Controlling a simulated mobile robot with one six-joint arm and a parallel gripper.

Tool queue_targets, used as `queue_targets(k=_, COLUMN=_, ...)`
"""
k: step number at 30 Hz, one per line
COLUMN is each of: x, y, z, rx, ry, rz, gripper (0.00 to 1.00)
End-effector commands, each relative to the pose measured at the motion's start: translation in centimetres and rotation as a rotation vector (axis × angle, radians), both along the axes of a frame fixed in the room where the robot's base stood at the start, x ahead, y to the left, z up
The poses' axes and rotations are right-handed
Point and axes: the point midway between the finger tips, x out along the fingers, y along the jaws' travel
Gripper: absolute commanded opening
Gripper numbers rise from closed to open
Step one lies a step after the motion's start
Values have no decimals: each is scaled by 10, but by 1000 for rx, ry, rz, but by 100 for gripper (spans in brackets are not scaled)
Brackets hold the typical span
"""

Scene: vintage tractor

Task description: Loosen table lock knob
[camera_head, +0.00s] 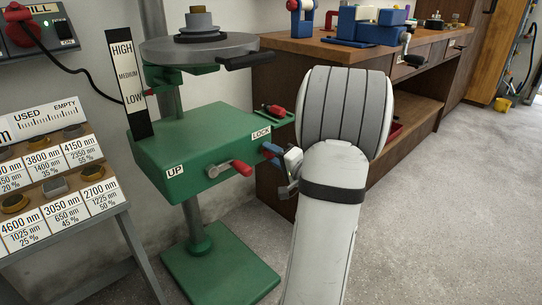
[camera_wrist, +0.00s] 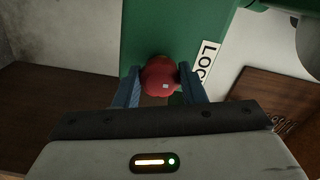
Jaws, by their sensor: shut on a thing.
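The red table lock knob (camera_wrist: 160,75) shows in the wrist view, beside the white LOCK label (camera_wrist: 208,61) on the green housing. My gripper (camera_wrist: 163,88) is shut on it, with one blue finger on each side of the knob. In the head view my gripper (camera_head: 271,151) is at the right end of the green drill press table base (camera_head: 190,150), just below the LOCK label (camera_head: 261,133). There my fingers mostly hide the knob.
A crank with a red handle (camera_head: 241,167) sticks out left of my gripper, near the UP label (camera_head: 175,170). A round grey table (camera_head: 200,47) is above the green housing. A wooden workbench (camera_head: 345,45) stands behind. Open concrete floor lies to the right.

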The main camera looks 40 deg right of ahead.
Motion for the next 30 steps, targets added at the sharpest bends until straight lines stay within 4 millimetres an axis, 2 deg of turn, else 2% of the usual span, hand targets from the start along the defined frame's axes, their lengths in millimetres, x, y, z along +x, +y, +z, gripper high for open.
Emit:
queue_targets(k=12, x=1, y=0, z=1, rx=-7, ry=-3, rz=2, gripper=14)
queue_targets(k=13, x=1, y=0, z=1, rx=-7, ry=-3, rz=2, gripper=39)
queue_targets(k=18, x=1, y=0, z=1, rx=-6, ry=-2, rz=2, gripper=53)
queue_targets(k=21, x=1, y=0, z=1, rx=-6, ry=-2, rz=1, gripper=59)
queue_targets(k=27, x=0, y=0, z=1, rx=-6, ry=-1, rz=0, gripper=59)
queue_targets(k=30, x=-7, y=-1, z=2, rx=-6, ry=-2, rz=-1, gripper=59)
